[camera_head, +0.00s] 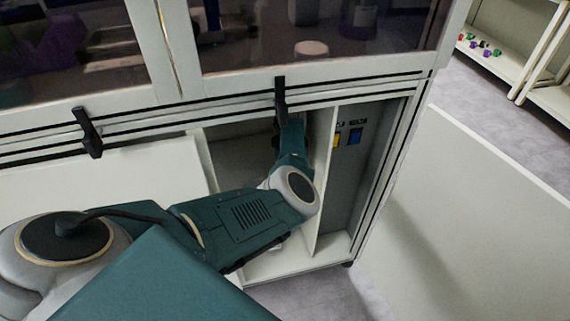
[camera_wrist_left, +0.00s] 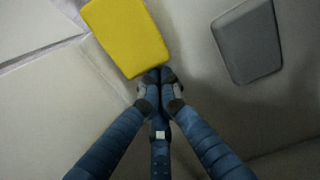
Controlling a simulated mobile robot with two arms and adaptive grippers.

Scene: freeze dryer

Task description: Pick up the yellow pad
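The yellow pad (camera_wrist_left: 125,35) is in the upper left of the left wrist view, its broad face toward the camera. A grey pad (camera_wrist_left: 247,42) sits to its right, apart from it. My left gripper (camera_wrist_left: 158,76) comes up from the bottom with its fingertips drawn together. The tips overlap the pad's lower right corner in the picture; I see no pad between them, and cannot tell whether they touch it. In the head view my left arm reaches into the open cabinet compartment, and its fingers are hidden. My right gripper is not in view.
The cabinet (camera_head: 314,238) has a divider right of my arm. Black handles (camera_head: 88,131) stick out above the compartment. A pale panel (camera_head: 480,190) stands at the right.

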